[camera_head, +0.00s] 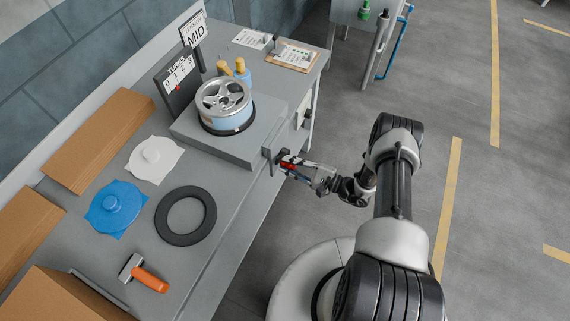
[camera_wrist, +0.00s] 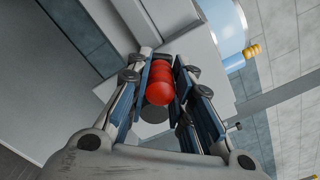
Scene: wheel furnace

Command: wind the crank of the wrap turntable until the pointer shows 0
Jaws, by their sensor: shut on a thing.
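The wrap turntable (camera_head: 190,137) is a grey box on the workbench, with a silver wheel (camera_head: 222,92) lying on it and pale blue wrap around the wheel's side. Its crank (camera_head: 268,155) comes out on the bench's front side and ends in a red knob. My gripper (camera_head: 289,163) is shut on this red knob (camera_wrist: 160,82); in the wrist view the knob sits between both finger pads. The dark turns dial (camera_head: 176,84) behind the turntable reads 0 to 3. A red mark shows low on it, near the 0 and 1; the exact reading is too small to tell.
A black ring (camera_head: 161,222), blue cover (camera_head: 116,207), white cover (camera_head: 153,159), orange-handled tool (camera_head: 149,279) and cardboard (camera_head: 98,140) lie to the left. Open floor (camera_head: 490,190) is at right.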

